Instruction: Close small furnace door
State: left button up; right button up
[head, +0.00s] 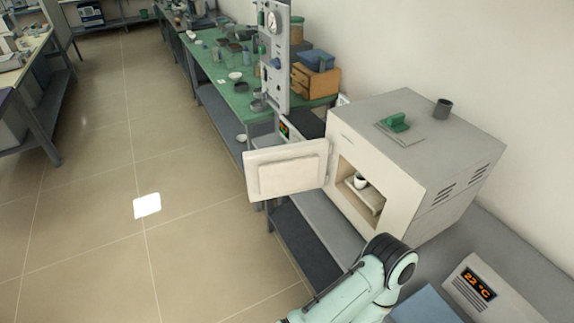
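The small furnace (400,165) is a grey and cream box on the bench at the right. Its door (287,172) stands wide open, swung out to the left, with its pale raised inner face showing. Through the opening I see the chamber, with a small white cup (360,181) on a light shelf (367,196) inside. A mint-green arm link of mine with a dark joint shows at the bottom, in front of the furnace. Neither of my grippers is visible, so I cannot tell where they are relative to the door.
A controller (487,290) reading about 22 °C sits at the lower right. A green block (396,122) and a dark cup (443,108) are on the furnace top. Behind the door are a tall grey panel (273,55) and a cluttered green bench (222,62). The floor at left is clear.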

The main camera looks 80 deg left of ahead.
aim_at(281, 170)
jog(key=k+j+u, duration=0.1)
jog(key=j+u, duration=0.7)
jog(key=j, duration=1.65)
jog(key=k+j+z, duration=0.15)
jog(key=j, duration=0.35)
jog(key=j+z, duration=0.35)
jog(key=j, duration=0.15)
jog(key=j+z, duration=0.35)
jog(key=j, duration=0.15)
jog(key=k, duration=0.05)
